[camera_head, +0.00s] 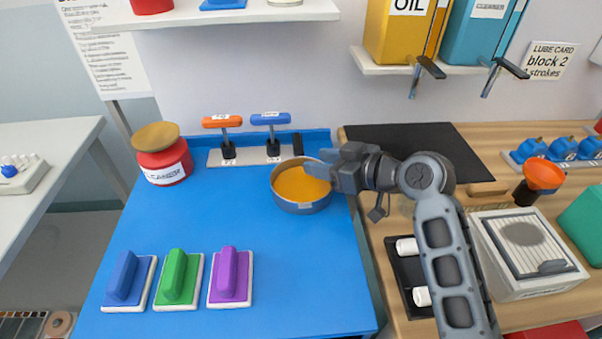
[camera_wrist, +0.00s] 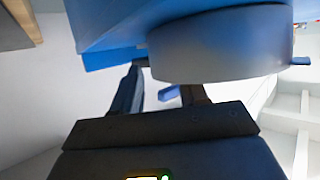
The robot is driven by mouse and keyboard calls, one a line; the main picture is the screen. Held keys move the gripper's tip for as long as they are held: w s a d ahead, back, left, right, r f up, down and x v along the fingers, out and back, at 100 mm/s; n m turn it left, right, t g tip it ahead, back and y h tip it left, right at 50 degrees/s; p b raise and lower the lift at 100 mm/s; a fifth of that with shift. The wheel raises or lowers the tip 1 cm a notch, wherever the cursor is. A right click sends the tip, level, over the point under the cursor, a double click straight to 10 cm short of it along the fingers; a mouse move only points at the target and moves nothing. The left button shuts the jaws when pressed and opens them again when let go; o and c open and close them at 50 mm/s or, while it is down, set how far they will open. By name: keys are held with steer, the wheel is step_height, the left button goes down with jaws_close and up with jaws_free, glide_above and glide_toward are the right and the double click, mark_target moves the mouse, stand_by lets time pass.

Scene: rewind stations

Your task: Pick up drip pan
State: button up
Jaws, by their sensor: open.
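The drip pan (camera_head: 300,206) is a round grey pan with orange contents, standing upright on the blue mat in the head view. In the wrist view its grey side wall (camera_wrist: 222,48) fills the upper middle. My gripper (camera_head: 318,166) is at the pan's right rim, reaching in from the right. In the wrist view my gripper (camera_wrist: 160,80) shows two dark fingers apart, with the pan close beyond them. I cannot tell whether a finger touches the rim. The gripper hides part of the pan's upper right edge.
Orange and blue handled levers (camera_head: 222,122) stand behind the pan. A red canister (camera_head: 165,165) is at the left. Blue, green (camera_head: 178,277) and purple pads lie in front. The blue mat (camera_head: 310,270) is clear in front of the pan. A white box (camera_head: 527,255) stands right.

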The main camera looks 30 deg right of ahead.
steer(key=shift+w+a+f, duration=0.1)
steer(key=shift+w, duration=0.05)
jaws_close()
stand_by(0.4)
